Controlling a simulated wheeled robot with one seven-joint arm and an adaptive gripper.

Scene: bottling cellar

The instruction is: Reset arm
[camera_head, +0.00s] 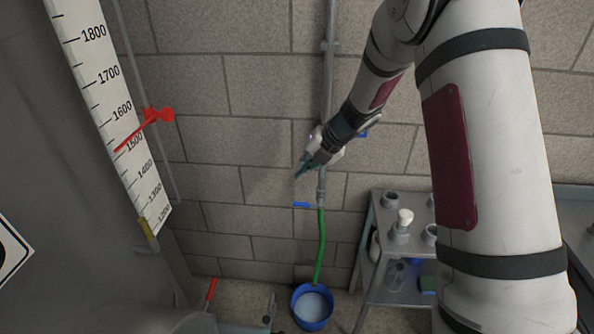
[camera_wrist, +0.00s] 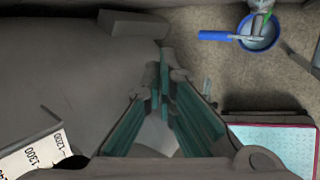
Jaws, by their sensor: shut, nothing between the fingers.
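My gripper (camera_head: 301,171) is in the upper middle of the head view, in front of the block wall and just above a blue-handled tap (camera_head: 301,205). In the wrist view its teal fingers (camera_wrist: 163,82) come together at the tips, shut, with nothing seen between them. My arm comes down from the upper right. Whether the gripper touches the pipe behind it cannot be told; it covers part of that pipe.
A green hose (camera_head: 321,245) runs from the tap into a blue bucket (camera_head: 312,324) on the floor. A grey shelf cart (camera_head: 367,258) with several fittings stands right. A grey tank (camera_head: 60,160) with a level scale (camera_head: 113,105) fills the left.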

